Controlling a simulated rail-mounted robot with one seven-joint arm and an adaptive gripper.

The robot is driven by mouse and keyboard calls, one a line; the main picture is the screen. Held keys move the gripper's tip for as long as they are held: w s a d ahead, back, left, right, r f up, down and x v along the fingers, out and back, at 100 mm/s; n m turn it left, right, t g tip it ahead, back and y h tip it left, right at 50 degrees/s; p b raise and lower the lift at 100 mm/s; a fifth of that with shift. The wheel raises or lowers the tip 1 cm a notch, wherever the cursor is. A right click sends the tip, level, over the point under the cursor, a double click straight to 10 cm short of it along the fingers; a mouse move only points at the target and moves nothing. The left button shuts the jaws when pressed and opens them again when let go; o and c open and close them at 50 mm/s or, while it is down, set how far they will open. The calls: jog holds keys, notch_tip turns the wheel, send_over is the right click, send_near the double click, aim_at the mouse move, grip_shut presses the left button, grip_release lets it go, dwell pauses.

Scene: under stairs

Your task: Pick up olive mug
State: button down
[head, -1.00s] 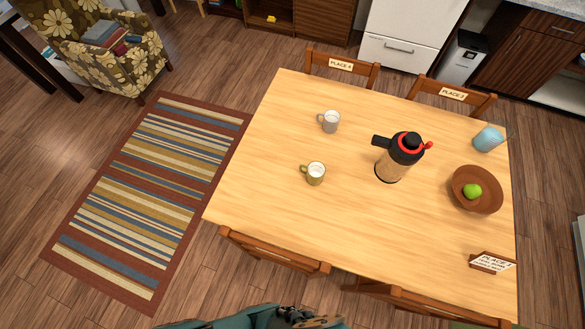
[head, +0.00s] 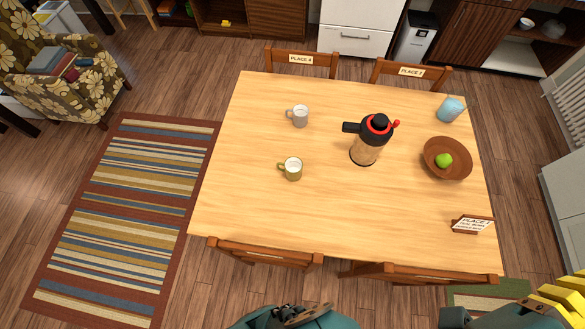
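The olive mug (head: 293,173) stands upright on the wooden table (head: 240,200), left of the table's middle. Its handle points left and its inside looks whitish. A grey mug (head: 300,118) stands farther back, almost straight behind it, with its handle also to the left. Teal and dark parts of my own body show at the bottom edge, well short of the olive mug and apart from it. I cannot make out my gripper's fingers in this view.
Right of the olive mug stands a black-topped jug (head: 365,150). Farther right are a brown bowl (head: 435,170) with a green apple (head: 444,161), a blue cup (head: 451,109) and a place sign (head: 472,225). Chairs (head: 265,253) line the near edge. The table around the olive mug is clear.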

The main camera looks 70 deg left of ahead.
dwell(0.4)
grip_release()
dwell(0.4)
